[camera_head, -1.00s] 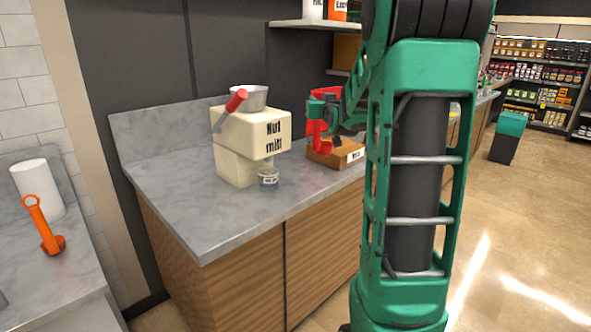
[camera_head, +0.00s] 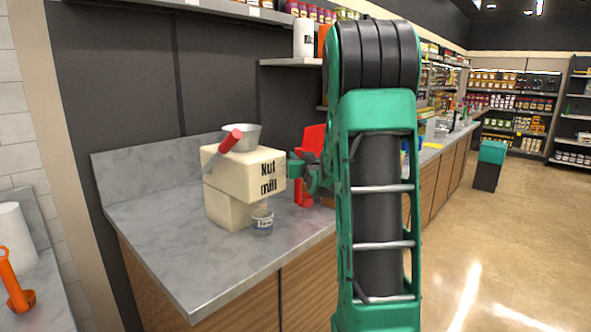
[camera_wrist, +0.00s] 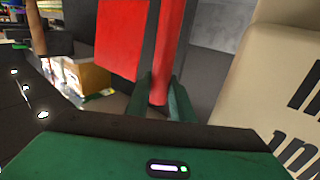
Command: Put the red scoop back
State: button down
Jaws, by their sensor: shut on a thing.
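My gripper (camera_head: 300,171) is at the right side of the nut mill, above the counter. In the wrist view my gripper (camera_wrist: 164,100) is shut on the upright red handle of the red scoop (camera_wrist: 168,45). In the head view a red part of the scoop (camera_head: 303,194) shows just below the gripper. The scoop's full shape is hidden by my fingers and arm. A flat red panel (camera_head: 313,140) stands close behind; it also shows in the wrist view (camera_wrist: 118,38). I cannot tell whether it belongs to the scoop.
The cream nut mill (camera_head: 232,205) with a metal hopper (camera_head: 242,138) is close left of my gripper. The counter's front left (camera_head: 190,265) is clear.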

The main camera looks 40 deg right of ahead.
jog(key=shift+f, duration=1.4)
jog(key=c, duration=1.5)
grip_release()
jog(key=shift+f, duration=0.15)
jog(key=shift+c, duration=0.2)
